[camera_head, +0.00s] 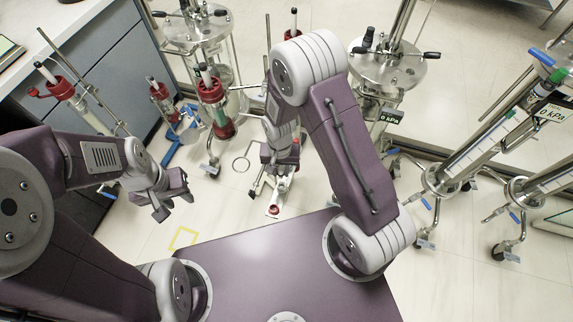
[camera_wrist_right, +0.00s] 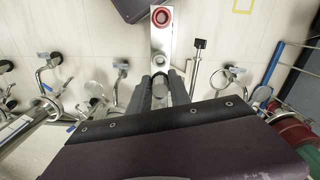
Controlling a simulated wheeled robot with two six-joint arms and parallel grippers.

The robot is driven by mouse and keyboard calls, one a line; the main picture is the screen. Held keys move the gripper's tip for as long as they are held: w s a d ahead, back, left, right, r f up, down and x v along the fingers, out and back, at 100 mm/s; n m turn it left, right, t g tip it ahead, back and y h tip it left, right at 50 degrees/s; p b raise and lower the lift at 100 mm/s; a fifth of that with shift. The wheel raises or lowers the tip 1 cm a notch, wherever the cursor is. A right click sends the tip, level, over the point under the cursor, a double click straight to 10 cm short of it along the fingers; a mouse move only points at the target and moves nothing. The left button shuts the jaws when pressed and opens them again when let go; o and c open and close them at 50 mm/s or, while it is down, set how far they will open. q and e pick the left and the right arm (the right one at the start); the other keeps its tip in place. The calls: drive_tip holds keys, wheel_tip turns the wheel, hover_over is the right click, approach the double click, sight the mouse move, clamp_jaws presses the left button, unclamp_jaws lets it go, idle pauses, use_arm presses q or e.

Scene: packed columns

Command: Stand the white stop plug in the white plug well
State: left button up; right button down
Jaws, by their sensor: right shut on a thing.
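My right gripper (camera_wrist_right: 161,82) is shut on a small pale thing (camera_wrist_right: 160,90), likely the white stop plug, mostly hidden between the fingers in the right wrist view. A metal bar-shaped plate (camera_wrist_right: 162,40) lies just beyond the fingertips. A round pale ring (camera_wrist_right: 160,60) on it, near the fingertips, may be the white plug well; I cannot tell for sure. In the head view my right gripper (camera_head: 277,160) is over the near plate, and the held thing is hidden. My left gripper (camera_head: 167,203) is open and empty, off to the left.
A red-ringed well (camera_wrist_right: 162,16) sits at the plate's far end. A thin rod with a black knob (camera_wrist_right: 199,44) stands beside the plate. Glass columns with red fittings (camera_head: 210,90) and a steel vessel (camera_head: 395,70) stand behind. Steel columns (camera_head: 480,150) stand right. Floor at front left is clear.

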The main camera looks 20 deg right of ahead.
wheel_tip(320, 180, down, 6)
drive_tip(key=b, duration=0.4)
drive_tip(key=shift+r, duration=0.2)
drive_tip(key=shift+f, duration=0.15)
drive_tip(key=shift+p, duration=0.45)
idle(1.2)
drive_tip(key=shift+f+b, duration=1.2)
drive_tip(key=shift+f, duration=0.45)
drive_tip(key=c, duration=1.1)
unclamp_jaws()
drive_tip(key=shift+r, duration=0.1)
